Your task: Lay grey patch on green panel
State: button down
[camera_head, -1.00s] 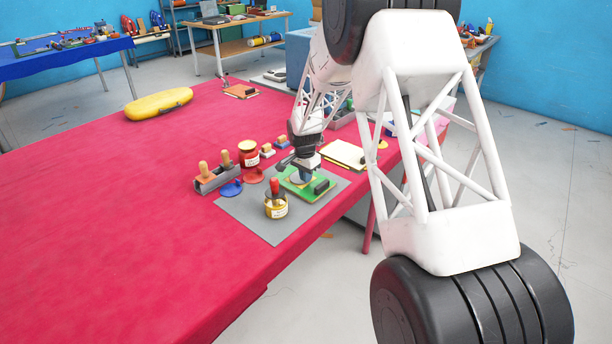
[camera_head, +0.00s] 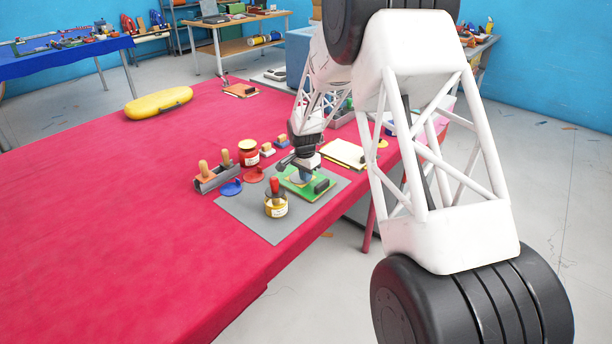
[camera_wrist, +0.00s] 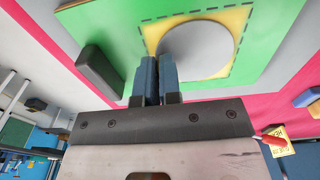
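The green panel (camera_head: 293,188) lies flat on a grey mat near the table's right edge. In the wrist view, the green panel (camera_wrist: 110,25) bears a yellow square (camera_wrist: 243,20) with a dashed outline. The round grey patch (camera_wrist: 205,48) lies face-on over this square, leaving yellow around it. My gripper (camera_head: 304,177) points down over the panel. In the wrist view, the blue fingers of my gripper (camera_wrist: 158,58) are nearly together at the patch's left edge and appear shut on it. The fingers hide the exact hold, and any small gap beneath the patch cannot be told.
A black block (camera_head: 321,186) sits on the panel's right side. A yellow jar with a red top (camera_head: 276,205) stands just in front. A red jar (camera_head: 249,153), blue lid (camera_head: 231,188) and stamp holder (camera_head: 212,180) stand to the left. The table's front left is clear.

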dwell(0.3)
jog(key=c, duration=0.8)
grip_release()
jog(key=shift+o, duration=0.2)
jog(key=shift+r, duration=0.1)
jog(key=shift+r, duration=2.9)
